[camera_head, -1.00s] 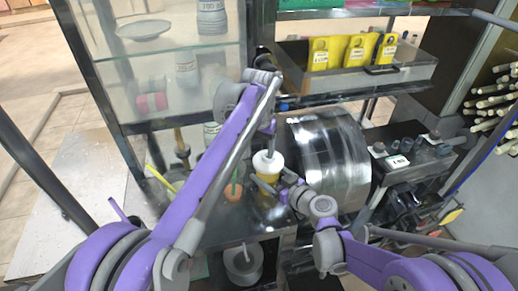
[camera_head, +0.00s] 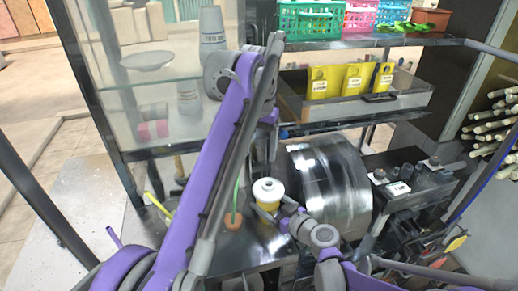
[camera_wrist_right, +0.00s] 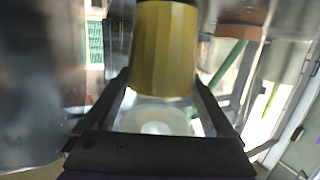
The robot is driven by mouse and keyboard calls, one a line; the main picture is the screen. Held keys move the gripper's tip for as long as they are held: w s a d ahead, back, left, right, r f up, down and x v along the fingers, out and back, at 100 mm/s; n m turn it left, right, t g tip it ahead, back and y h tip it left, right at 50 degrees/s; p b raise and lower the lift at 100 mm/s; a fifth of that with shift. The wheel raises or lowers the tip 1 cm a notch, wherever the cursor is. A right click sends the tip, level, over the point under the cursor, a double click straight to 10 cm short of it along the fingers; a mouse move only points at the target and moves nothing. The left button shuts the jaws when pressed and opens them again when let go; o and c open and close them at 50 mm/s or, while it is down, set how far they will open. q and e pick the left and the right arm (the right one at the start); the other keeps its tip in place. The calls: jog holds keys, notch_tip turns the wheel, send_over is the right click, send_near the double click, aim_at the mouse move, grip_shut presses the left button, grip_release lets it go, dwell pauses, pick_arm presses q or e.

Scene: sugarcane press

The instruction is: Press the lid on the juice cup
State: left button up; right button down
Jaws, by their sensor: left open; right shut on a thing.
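The juice cup (camera_head: 266,206) is yellow and stands upright over the dark table, with its white lid (camera_head: 268,189) on top. Whether the lid is fully seated cannot be told. My right gripper (camera_head: 287,212) is shut around the cup from the right. In the right wrist view the yellow cup (camera_wrist_right: 165,50) lies between my two fingers, with a pale, round, lid-like shape (camera_wrist_right: 155,121) at its end. My left gripper (camera_head: 270,158) is above the lid with a gap between them. It is small and dark, and its fingers are hard to make out.
A shiny metal drum (camera_head: 330,190) stands close right of the cup. An orange piece with a green straw (camera_head: 233,220) is left of it. A glass cabinet (camera_head: 160,90) and a shelf tray with yellow holders (camera_head: 350,80) are behind. Table space between is tight.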

grip_release()
jog(key=v, duration=1.1)
jog(key=shift+w, duration=0.1)
